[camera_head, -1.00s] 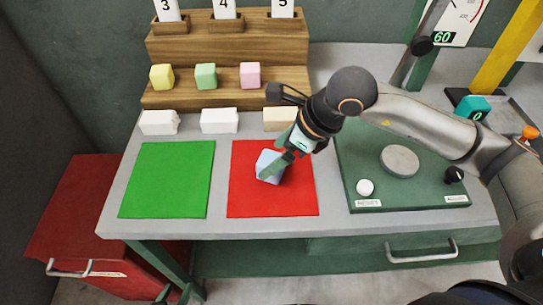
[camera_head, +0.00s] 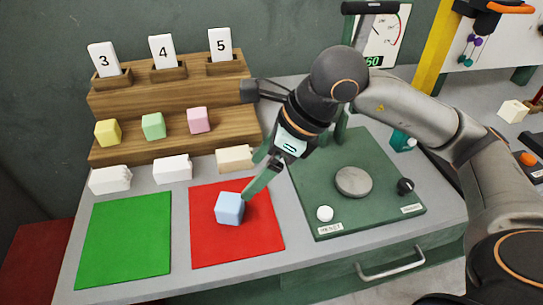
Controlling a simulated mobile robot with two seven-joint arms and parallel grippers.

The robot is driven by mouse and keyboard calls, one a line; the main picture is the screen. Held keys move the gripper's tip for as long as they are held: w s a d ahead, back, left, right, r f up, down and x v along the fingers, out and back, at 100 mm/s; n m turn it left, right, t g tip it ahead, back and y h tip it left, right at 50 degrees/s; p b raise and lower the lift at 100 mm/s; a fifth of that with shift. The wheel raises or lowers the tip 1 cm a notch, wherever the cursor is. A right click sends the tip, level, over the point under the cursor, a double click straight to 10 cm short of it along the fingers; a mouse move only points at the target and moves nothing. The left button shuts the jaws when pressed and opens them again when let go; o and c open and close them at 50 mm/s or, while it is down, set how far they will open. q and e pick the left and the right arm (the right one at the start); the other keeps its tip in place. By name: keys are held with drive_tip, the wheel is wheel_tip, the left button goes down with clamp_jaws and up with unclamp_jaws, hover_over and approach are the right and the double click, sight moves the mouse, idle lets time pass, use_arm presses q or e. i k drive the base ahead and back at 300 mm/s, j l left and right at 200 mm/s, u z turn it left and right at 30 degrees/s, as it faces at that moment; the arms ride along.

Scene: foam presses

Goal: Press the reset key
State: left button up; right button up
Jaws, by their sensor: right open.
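The green press plate (camera_head: 300,190) carries a white round key (camera_head: 325,213) at its front left. The label below it is small but seems to read RESET. A black knob (camera_head: 405,186) sits at the front right, and a round grey disc (camera_head: 353,182) lies in the middle. My right gripper (camera_head: 257,172) is open, pointing down and left, above the back of the red mat (camera_head: 262,245). A light blue cube (camera_head: 229,208) sits on that mat, just below and left of the fingers, and does not look gripped. My left gripper is not in view.
A green mat (camera_head: 125,240) lies at the left. A wooden stepped rack (camera_head: 170,97) at the back holds numbered cards and yellow, green and pink cubes. Pale blocks (camera_head: 173,169) stand before it. A gauge (camera_head: 385,35) stands behind the plate. My right arm spans over the plate's back.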

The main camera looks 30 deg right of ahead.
sight(325, 213)
drive_tip(key=z, duration=1.45)
